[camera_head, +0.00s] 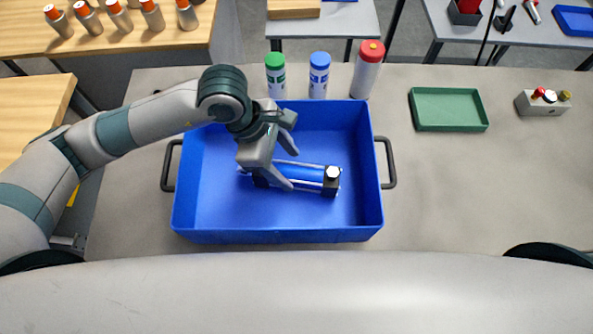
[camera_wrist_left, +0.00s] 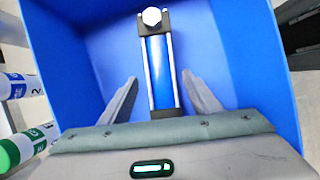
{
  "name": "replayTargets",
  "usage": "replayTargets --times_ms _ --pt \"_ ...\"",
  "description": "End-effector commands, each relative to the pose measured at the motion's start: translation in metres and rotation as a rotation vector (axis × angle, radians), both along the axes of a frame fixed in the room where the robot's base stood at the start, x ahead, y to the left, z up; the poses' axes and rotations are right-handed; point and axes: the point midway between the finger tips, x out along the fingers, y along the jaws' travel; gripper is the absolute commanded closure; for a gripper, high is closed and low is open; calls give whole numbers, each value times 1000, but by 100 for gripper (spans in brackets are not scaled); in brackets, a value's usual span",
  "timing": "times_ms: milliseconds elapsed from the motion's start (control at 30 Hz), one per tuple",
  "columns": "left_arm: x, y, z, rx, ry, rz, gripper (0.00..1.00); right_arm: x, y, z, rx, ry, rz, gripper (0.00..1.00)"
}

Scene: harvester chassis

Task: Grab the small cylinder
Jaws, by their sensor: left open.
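The small cylinder (camera_head: 307,172) has a blue body with silver rods and black end blocks. It lies in the blue bin (camera_head: 215,235) on the grey table. A silver round fitting sits on its right end block. My left gripper (camera_head: 294,153) is open above the cylinder's left part. In the left wrist view the cylinder (camera_wrist_left: 159,72) runs lengthwise between the two open fingers (camera_wrist_left: 158,97), with a gap on both sides. The gripper partly hides the cylinder's left end in the head view. My right gripper is not in view.
A green-capped bottle (camera_head: 275,78), a blue-capped bottle (camera_head: 318,77) and a red-capped bottle (camera_head: 367,72) stand behind the bin. A green tray (camera_head: 447,127) and a small button box (camera_head: 543,104) are to the right. The bin has dark side handles (camera_head: 390,163).

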Motion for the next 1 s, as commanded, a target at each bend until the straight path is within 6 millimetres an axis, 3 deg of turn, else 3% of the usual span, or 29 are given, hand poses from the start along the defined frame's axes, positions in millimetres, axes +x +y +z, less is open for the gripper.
replayTargets --times_ms 467,733,1000 --pt "-1 -2 -4 0 2 0 43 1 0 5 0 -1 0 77" --pt "-5 -13 -25 2 4 -1 43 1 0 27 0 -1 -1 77" --pt "-6 -21 -48 0 0 0 43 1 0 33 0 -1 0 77"
